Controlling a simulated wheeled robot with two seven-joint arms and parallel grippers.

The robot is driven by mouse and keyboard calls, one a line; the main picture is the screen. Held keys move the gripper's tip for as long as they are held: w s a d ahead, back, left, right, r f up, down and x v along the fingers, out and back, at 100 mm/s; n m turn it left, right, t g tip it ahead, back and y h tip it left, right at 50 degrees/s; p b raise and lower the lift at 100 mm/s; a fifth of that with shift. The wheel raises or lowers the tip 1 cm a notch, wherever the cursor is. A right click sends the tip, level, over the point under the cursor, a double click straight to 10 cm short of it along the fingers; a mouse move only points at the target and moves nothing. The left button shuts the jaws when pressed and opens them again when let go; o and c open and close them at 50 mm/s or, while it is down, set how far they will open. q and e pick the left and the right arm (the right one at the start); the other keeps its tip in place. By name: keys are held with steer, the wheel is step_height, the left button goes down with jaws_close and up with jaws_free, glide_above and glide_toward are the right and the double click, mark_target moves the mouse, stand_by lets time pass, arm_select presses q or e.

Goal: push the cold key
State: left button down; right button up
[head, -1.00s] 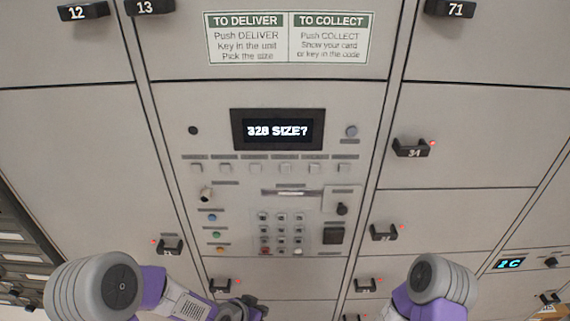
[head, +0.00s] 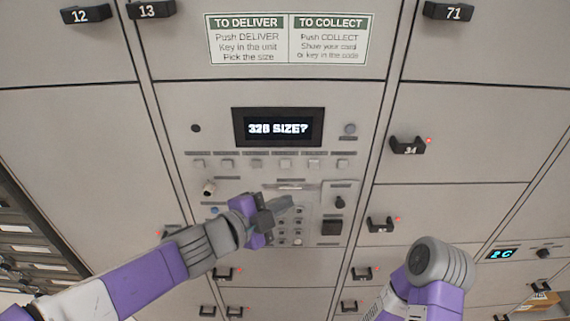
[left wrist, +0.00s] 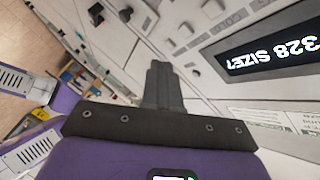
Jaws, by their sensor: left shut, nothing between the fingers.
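The control panel has a dark display (head: 277,128) reading "328 SIZE?". A row of pale square keys (head: 256,164) sits under it, each below a small label too blurred to read, so I cannot tell which is the cold key. My left gripper (head: 288,203) is shut and empty. In the head view its tips overlap the area just below the slot, over the top of the number keypad (head: 298,238), and hide part of it. In the left wrist view the shut fingers (left wrist: 162,85) point at the panel, with the display (left wrist: 265,55) at right.
Round coloured buttons (head: 214,210) stand left of the keypad, partly covered by my arm. A black knob (head: 339,202) and dark square (head: 332,227) are at right. Locker doors with protruding black handles (head: 407,146) surround the panel. My right forearm is at lower right.

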arm_select(q)
steer(key=p, duration=0.2)
glide_toward(297, 165)
steer(key=d+f, duration=0.1)
steer(key=d, duration=0.2)
steer(key=shift+w+f, duration=0.15)
steer(key=shift+w, duration=0.7)
steer(key=shift+w+p, duration=0.15)
steer(key=shift+p, duration=0.15)
stand_by(1.2)
steer(key=shift+w, duration=0.3)
steer(key=shift+w+p, duration=0.3)
steer(key=shift+w, duration=0.05)
stand_by(0.6)
steer(key=shift+s, duration=0.1)
steer(key=shift+s+b, duration=0.3)
steer(key=shift+s, duration=0.4)
